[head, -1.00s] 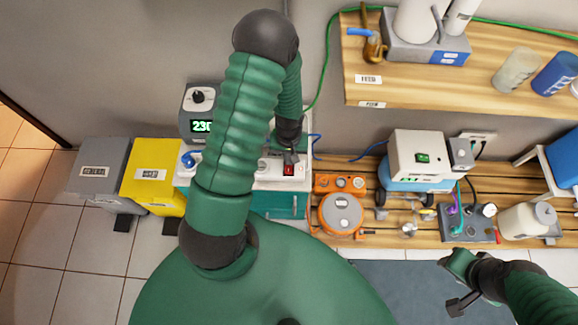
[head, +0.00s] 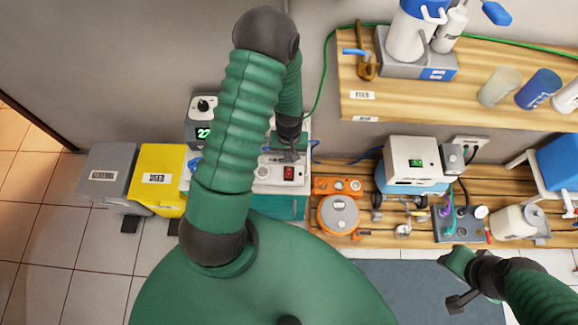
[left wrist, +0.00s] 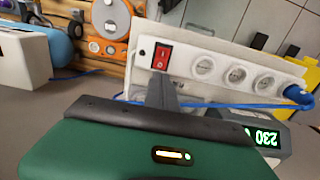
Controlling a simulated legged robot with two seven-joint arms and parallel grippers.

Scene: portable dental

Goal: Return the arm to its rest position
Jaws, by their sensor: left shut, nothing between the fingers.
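My left arm (head: 230,140) arches across the middle of the head view. Its gripper (head: 287,156) is shut and empty, close to the white power strip (head: 268,173) and beside its red switch (head: 289,173). In the left wrist view, the shut fingers (left wrist: 161,92) are in front of the strip, below and beside the red switch (left wrist: 161,56). Whether they touch the strip is unclear. My right gripper (head: 452,281) is at the lower right over the floor, and its finger gap is not clear.
A grey box (head: 107,170) and a yellow box (head: 160,175) stand left. An orange device (head: 338,213), a white-and-blue machine (head: 412,165) and a grey instrument block (head: 460,224) sit on the slatted bench. A wooden shelf (head: 430,105) is above. A blue cable (left wrist: 235,104) runs along the strip.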

